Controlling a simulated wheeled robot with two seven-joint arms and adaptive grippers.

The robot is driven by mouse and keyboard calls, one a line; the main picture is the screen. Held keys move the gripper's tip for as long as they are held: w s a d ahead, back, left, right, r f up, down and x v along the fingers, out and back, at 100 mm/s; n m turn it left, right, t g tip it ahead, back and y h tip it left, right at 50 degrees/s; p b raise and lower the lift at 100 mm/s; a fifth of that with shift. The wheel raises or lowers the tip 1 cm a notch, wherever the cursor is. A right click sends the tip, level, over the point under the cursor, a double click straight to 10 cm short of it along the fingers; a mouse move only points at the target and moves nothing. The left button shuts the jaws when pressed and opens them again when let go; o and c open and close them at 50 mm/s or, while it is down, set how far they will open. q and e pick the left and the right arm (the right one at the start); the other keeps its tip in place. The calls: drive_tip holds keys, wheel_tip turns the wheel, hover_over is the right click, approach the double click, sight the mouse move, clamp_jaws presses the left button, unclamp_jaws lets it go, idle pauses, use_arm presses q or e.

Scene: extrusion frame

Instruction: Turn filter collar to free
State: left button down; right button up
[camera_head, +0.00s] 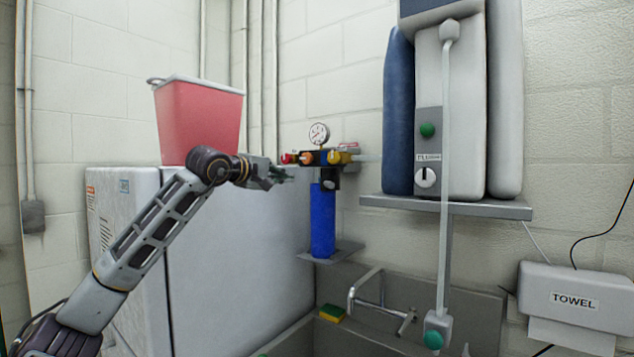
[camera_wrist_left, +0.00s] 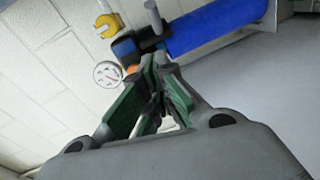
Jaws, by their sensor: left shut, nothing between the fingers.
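The filter is an upright blue cylinder (camera_head: 322,222) hanging under a dark head (camera_head: 322,158) that has red, orange and yellow parts. The collar would be at the dark band between head and cylinder, but it is too small to make out clearly. In the left wrist view the blue cylinder (camera_wrist_left: 215,27) lies slanted at the top, just beyond the fingertips. My left gripper (camera_head: 288,176) is just left of the filter head, pointing right at it. Its fingers (camera_wrist_left: 161,66) are together with nothing between them. Contact with the filter cannot be told. My right gripper is not in view.
A pressure gauge (camera_head: 318,134) sits above the filter head. A white cabinet (camera_head: 240,230) with a red bin (camera_head: 199,120) on top stands left. A sink with a faucet (camera_head: 366,290) is below. A shelf (camera_head: 450,207) with a dispenser and a towel box (camera_head: 572,292) are right.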

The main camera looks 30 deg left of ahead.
use_arm(q)
drive_tip(key=shift+s+a+f, duration=0.1)
drive_tip(key=shift+a+f, duration=0.1)
drive_tip(key=shift+a, duration=0.2)
drive_tip(key=p, duration=0.5)
approach(324, 183)
drive_tip(key=shift+w, duration=1.6)
drive_tip(key=shift+w+d+f, duration=0.2)
drive_tip(key=shift+w+f, duration=0.2)
drive_tip(key=shift+w, duration=0.2)
drive_tip(key=shift+s+d, duration=0.1)
